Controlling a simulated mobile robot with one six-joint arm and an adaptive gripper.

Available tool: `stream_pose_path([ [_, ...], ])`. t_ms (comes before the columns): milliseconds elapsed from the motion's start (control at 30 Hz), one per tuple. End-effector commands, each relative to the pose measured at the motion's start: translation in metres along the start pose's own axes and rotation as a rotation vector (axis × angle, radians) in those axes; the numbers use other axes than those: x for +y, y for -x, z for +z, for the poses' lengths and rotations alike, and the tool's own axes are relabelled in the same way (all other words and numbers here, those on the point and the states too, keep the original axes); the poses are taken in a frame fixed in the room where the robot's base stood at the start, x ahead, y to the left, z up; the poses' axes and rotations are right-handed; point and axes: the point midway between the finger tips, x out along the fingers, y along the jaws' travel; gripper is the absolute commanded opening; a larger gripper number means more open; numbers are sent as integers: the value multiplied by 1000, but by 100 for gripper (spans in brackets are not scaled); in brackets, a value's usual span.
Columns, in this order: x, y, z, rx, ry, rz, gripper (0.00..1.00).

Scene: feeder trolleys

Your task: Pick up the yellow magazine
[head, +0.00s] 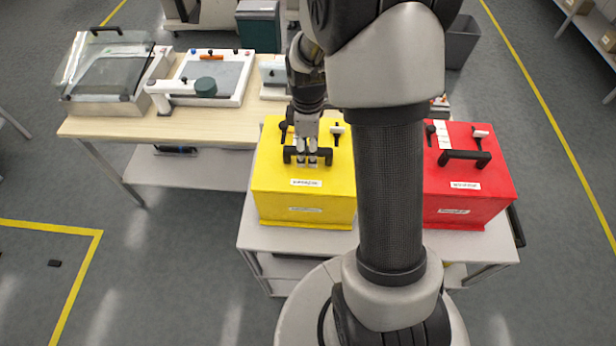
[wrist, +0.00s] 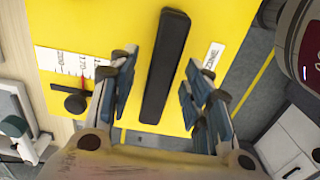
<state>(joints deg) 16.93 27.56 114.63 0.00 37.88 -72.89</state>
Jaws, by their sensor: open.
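The yellow magazine (head: 302,193) is a box with a black handle on top, standing on a light trolley (head: 283,237) in the head view. In the wrist view its yellow top (wrist: 110,22) fills much of the picture. The black handle (wrist: 166,66) lies between the fingers there, with gaps on both sides. My gripper (head: 308,160) is over the handle in the head view, pointing down. In the wrist view my gripper (wrist: 160,98) is open, its fingers on either side of the handle. Whether the fingertips reach below the handle bar I cannot tell.
A red magazine (head: 468,185) with a black handle stands to the right on the same trolley, partly behind my arm. A wooden bench (head: 120,128) with devices is at the left. A grey bin (head: 462,42) stands behind. The floor at left is mostly free.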

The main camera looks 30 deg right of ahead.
Motion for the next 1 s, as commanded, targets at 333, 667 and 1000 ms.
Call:
stream_pose_path([
  [333,0,-17,0,1,0,2,45],
  [667,0,-17,0,0,0,1,27],
  [1000,0,-17,0,0,0,1,4],
])
